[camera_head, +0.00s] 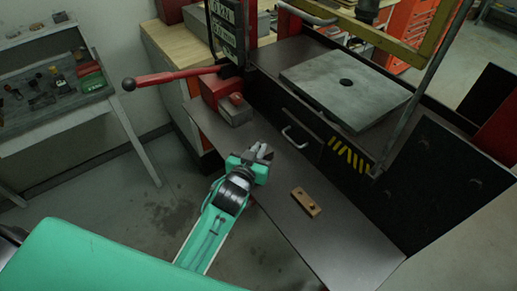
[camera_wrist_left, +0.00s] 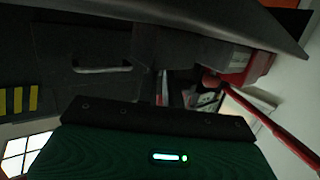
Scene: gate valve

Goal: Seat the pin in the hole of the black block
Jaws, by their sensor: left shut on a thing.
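My left gripper (camera_head: 263,152) is above the left part of the dark workbench, with its fingers closed. A small grey shape shows at its fingertips; I cannot tell finger from held thing there, so the pin is not clearly made out. The wrist view does not show the fingertips or the held thing clearly. A small brown block (camera_head: 306,202) with dark spots on top lies on the bench, to the right of and below the gripper in the head view, apart from it. I cannot clearly identify a black block with a hole. My right gripper is not in view.
A grey plate (camera_head: 343,83) with a round dark hole lies on the raised machine table behind. A red-handled lever (camera_head: 168,79) juts out to the left. A red and grey box (camera_head: 235,108) stands at the bench's back left. The bench front (camera_head: 335,250) is clear.

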